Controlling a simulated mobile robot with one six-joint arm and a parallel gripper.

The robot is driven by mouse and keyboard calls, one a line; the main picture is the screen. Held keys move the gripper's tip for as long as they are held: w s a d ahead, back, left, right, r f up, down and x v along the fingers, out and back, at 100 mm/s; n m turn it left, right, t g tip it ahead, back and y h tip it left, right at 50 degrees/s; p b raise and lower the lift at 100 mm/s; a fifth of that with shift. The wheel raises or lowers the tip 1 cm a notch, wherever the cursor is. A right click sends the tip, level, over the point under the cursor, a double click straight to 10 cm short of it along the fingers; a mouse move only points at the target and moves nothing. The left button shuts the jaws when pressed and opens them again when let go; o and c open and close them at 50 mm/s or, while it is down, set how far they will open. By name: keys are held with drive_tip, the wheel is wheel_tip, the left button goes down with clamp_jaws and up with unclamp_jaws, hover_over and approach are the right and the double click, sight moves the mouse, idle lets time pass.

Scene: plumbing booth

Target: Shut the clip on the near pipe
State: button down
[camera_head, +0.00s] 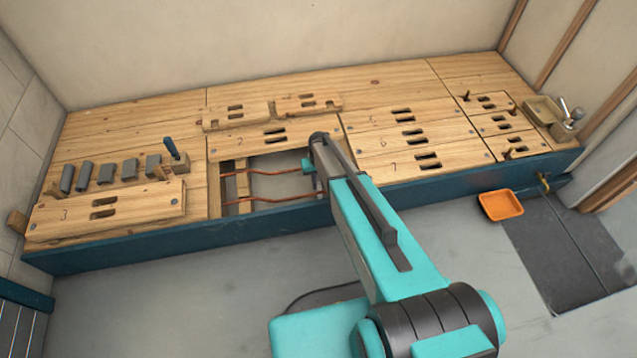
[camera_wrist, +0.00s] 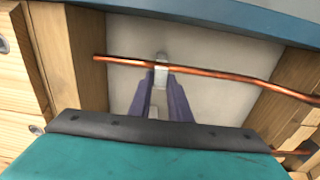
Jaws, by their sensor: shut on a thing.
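The near copper pipe (camera_head: 282,202) runs across the front of the floor opening, and it also crosses the upper part of the wrist view (camera_wrist: 225,80). A small pale clip (camera_wrist: 161,74) sits at this pipe, with a tab showing on the pipe's far side in the wrist view. My gripper (camera_wrist: 161,82) has its purple fingers on either side of the clip and is shut on it. The fingers hide part of the clip, so I cannot tell whether its latch is closed. In the head view my gripper (camera_head: 318,184) is at the opening's right end and the clip is hidden.
The far copper pipe (camera_head: 262,172) runs behind the near one. Wooden joists and boards border the opening. A dark blue front board (camera_head: 180,238) edges the platform. Loose grey pieces (camera_head: 105,171) and a blue-handled tool (camera_head: 171,148) are at the left. An orange tray (camera_head: 501,205) lies on the floor.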

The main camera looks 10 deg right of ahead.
drive_tip(key=shift+s, duration=0.2)
drive_tip(key=s+t+b, duration=0.1)
drive_tip(key=t+b, duration=0.3)
drive_tip(key=b, duration=0.1)
drive_tip(key=shift+s+f, duration=0.35)
drive_tip(key=t+b, duration=0.1)
drive_tip(key=b, duration=0.1)
drive_tip(key=s+t+b, duration=0.1)
drive_tip(key=t+b, duration=0.1)
drive_tip(key=b, duration=0.1)
drive_tip(key=shift+f+b, duration=0.3)
drive_tip(key=shift+b, duration=0.05)
drive_tip(key=shift+t+b, duration=0.3)
drive_tip(key=shift+t, duration=0.1)
drive_tip(key=c, duration=1.6)
unclamp_jaws()
drive_tip(key=shift+c, duration=0.2)
drive_tip(key=shift+r, duration=0.1)
